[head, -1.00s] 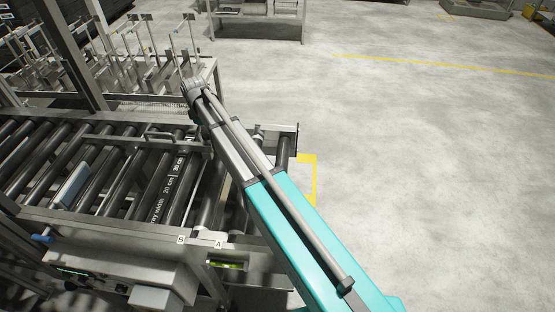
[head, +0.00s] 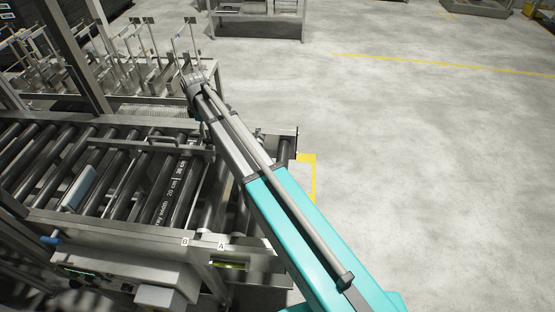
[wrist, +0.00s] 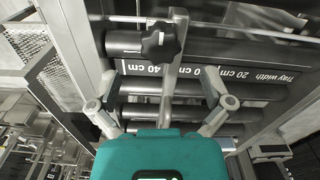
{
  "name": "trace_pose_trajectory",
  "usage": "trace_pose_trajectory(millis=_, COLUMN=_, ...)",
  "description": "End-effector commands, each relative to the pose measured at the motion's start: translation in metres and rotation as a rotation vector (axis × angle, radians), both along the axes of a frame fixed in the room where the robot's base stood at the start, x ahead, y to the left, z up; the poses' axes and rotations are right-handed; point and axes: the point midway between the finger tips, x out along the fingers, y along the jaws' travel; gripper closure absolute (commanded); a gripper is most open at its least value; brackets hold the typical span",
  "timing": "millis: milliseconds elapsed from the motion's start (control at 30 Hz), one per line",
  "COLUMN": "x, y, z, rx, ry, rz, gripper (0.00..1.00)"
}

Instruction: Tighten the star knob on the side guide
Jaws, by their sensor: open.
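The black star knob (wrist: 160,41) shows near the top middle of the wrist view. It sits at a grey metal bar of the side guide (wrist: 168,95), which runs down between my fingers above dark rollers. My gripper (wrist: 158,82) is open and empty, one finger on each side of the bar. The knob appears beyond the fingertips, apart from them. In the head view the side guide (head: 135,147) lies across the rollers, and my arm hides the knob and my gripper.
A printed tray width scale (wrist: 240,74) runs beside the knob. The roller conveyor (head: 100,180) has a blue-grey plate (head: 78,187) on it. A frame post (head: 75,60) stands at left, and a rack with upright rods (head: 140,60) behind. The floor at right is clear.

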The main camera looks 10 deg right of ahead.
Motion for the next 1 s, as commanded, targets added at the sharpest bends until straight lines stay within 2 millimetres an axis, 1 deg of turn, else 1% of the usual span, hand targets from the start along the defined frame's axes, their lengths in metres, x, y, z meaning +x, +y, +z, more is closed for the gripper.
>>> trace_pose_trajectory(millis=33, x=0.000, y=0.000, z=0.009, rx=0.000, ry=0.000, rz=0.000, gripper=0.00)
trace_pose_trajectory(millis=100, x=0.000, y=0.000, z=0.015, rx=0.000, ry=0.000, rz=-0.001, gripper=0.00)
trace_pose_trajectory(millis=1000, x=0.000, y=0.000, z=0.088, rx=0.000, ry=0.000, rz=-0.001, gripper=0.00)
